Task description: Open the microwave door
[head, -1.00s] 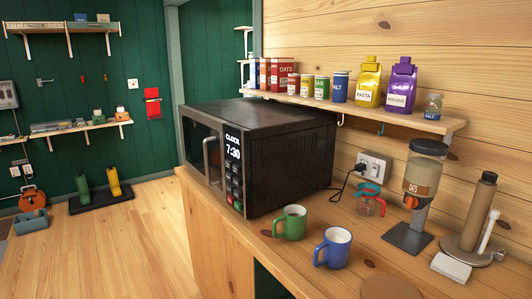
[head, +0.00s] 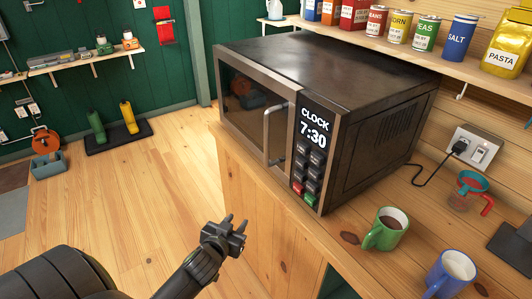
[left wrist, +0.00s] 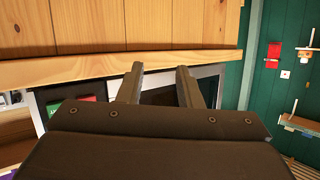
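The dark microwave (head: 330,60) stands on the wooden counter, its front facing left. Its door (head: 243,100) looks shut, with a vertical metal handle (head: 267,135) beside the button panel and the clock reading 7:30. My left gripper (head: 236,221) is in front of the counter, below and apart from the handle, empty. In the left wrist view its two fingers (left wrist: 158,80) are apart. Beyond them is the counter edge, with part of the microwave front (left wrist: 85,99) showing upside down. The gripper body hides much of it. My right gripper is not in view.
A green mug (head: 381,236) and a blue mug (head: 450,274) stand on the counter (head: 345,233) right of the microwave. A shelf with cans and a yellow pasta pack (head: 510,45) hangs behind it. The floor (head: 165,160) left of the counter is clear.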

